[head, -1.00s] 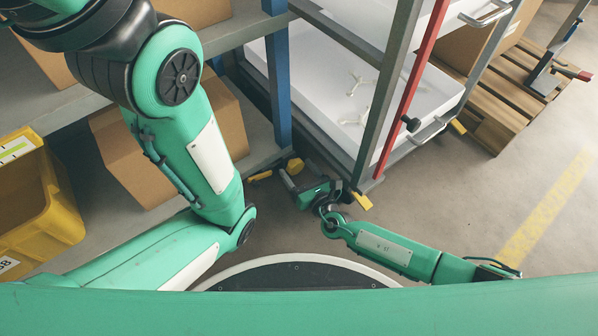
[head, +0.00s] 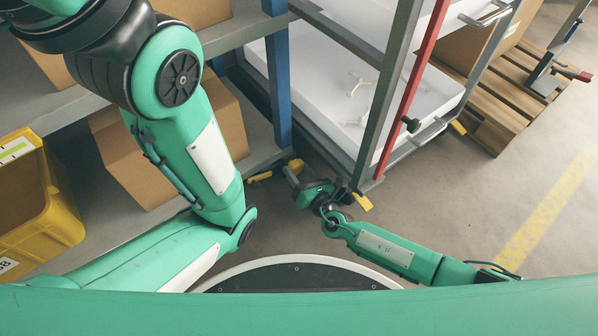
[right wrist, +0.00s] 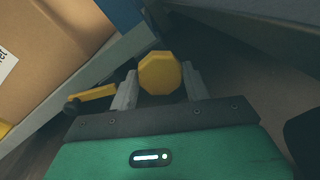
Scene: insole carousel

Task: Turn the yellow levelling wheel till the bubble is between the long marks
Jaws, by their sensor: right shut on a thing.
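The yellow levelling wheel (right wrist: 160,73) sits between the two grey fingers of my right gripper (right wrist: 158,88) in the right wrist view. The fingers are shut on it from both sides. In the head view, the right gripper (head: 291,175) is low beside the cart's corner, with the yellow wheel (head: 296,165) partly showing at its fingertips. My left arm fills the left of the head view, but its gripper is out of view. I cannot see the bubble or its long marks in either view.
A yellow lever (right wrist: 92,98) lies just left of the gripper. A grey cart with white trays (head: 330,85) and a red post (head: 412,85) stands close by. A shelf with cardboard boxes (head: 150,155) and a yellow bin (head: 35,200) is at left.

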